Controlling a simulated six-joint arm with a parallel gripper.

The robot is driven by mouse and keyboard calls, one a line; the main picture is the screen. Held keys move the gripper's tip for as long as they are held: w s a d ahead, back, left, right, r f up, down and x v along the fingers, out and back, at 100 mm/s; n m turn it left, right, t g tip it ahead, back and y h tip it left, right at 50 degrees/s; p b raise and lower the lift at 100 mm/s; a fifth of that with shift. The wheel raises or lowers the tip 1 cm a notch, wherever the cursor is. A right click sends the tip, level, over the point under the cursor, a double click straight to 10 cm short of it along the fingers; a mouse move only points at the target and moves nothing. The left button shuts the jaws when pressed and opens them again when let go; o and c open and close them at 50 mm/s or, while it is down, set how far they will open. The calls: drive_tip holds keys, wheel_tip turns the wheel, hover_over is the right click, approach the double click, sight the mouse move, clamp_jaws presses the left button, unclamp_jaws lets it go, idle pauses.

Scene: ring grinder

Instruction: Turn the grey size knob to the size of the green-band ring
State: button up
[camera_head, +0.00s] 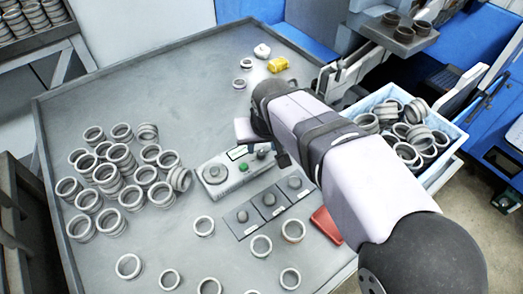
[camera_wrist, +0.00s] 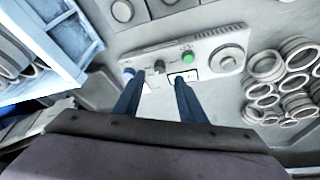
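The control box (camera_head: 230,176) stands on the table, partly hidden by my arm in the head view. In the wrist view its panel shows a small grey knob (camera_wrist: 159,66), a green button (camera_wrist: 187,57), a blue button (camera_wrist: 128,72) and a large round grey dial (camera_wrist: 228,58). My gripper (camera_wrist: 160,79) is open and empty, its two dark fingers apart, with the small knob showing just beyond the gap between the tips. I cannot tell whether they touch the panel. A ring with a greenish band (camera_head: 261,246) lies near the table's front.
Three square pads with grey knobs (camera_head: 269,199) lie beside the box. Many grey rings (camera_head: 107,173) are piled at the left. A blue-white crate of rings (camera_head: 457,150) stands at the right. A red tray (camera_head: 326,225) is partly behind my arm. The table's back left is clear.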

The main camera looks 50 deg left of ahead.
sight(261, 153)
drive_tip(key=shift+x, duration=3.15)
clamp_jaws()
